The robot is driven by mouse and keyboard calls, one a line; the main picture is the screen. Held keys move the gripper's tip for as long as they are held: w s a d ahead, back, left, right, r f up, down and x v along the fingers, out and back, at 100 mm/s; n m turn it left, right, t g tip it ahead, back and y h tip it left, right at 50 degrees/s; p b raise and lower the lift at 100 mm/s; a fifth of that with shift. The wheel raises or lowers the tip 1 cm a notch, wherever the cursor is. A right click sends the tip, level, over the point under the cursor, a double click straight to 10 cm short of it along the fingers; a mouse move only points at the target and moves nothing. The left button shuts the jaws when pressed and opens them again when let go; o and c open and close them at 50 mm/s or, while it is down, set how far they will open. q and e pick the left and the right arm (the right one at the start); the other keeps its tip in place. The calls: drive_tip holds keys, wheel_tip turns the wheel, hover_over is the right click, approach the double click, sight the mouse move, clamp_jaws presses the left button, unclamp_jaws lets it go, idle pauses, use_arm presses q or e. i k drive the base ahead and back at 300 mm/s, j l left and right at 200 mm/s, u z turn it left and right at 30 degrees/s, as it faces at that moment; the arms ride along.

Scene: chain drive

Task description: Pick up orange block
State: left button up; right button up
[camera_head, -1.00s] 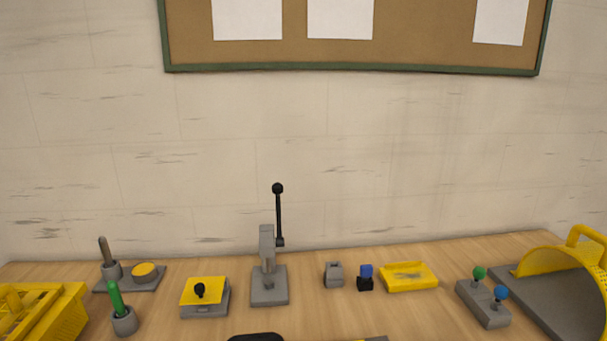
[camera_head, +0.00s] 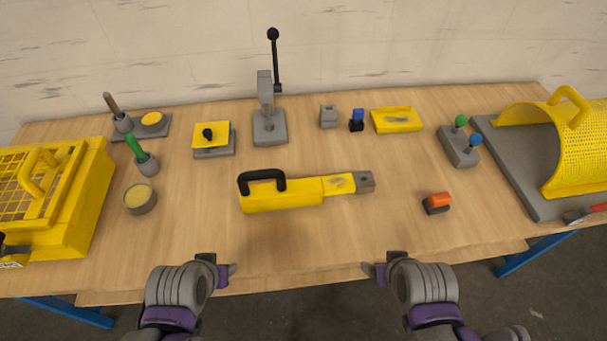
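The orange block (camera_head: 440,199) sits on a small black base (camera_head: 436,209) on the right half of the wooden table, fairly close to the front edge. My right gripper (camera_head: 372,270) is at the table's front edge, to the left of and nearer than the block, apart from it. My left gripper (camera_head: 228,270) is at the front edge farther left. Both are empty. The finger gap of each is too small in the view to tell whether it is open.
A yellow tool with a black handle (camera_head: 285,194) lies mid-table. A yellow mesh guard (camera_head: 560,150) on a grey plate stands right, a yellow cage (camera_head: 75,215) left. A lever press (camera_head: 268,125) and yellow tray (camera_head: 397,120) stand behind. The table (camera_head: 330,240) is clear in front.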

sight(438, 203)
drive_tip(key=l+z, duration=0.1)
drive_tip(key=z, duration=1.2)
drive_tip(key=j+u, duration=0.15)
drive_tip(key=u, duration=0.2)
drive_tip(key=k+j+u, duration=0.1)
drive_tip(key=u, duration=0.2)
drive_tip(key=j+u, duration=0.15)
drive_tip(key=u, duration=0.2)
drive_tip(key=i+l, duration=0.2)
drive_tip(key=l, duration=0.2)
drive_tip(key=i+l+z, duration=0.1)
drive_tip(key=l, duration=0.35)
drive_tip(key=i+l, duration=0.25)
drive_tip(key=l, duration=0.15)
drive_tip(key=z, duration=0.05)
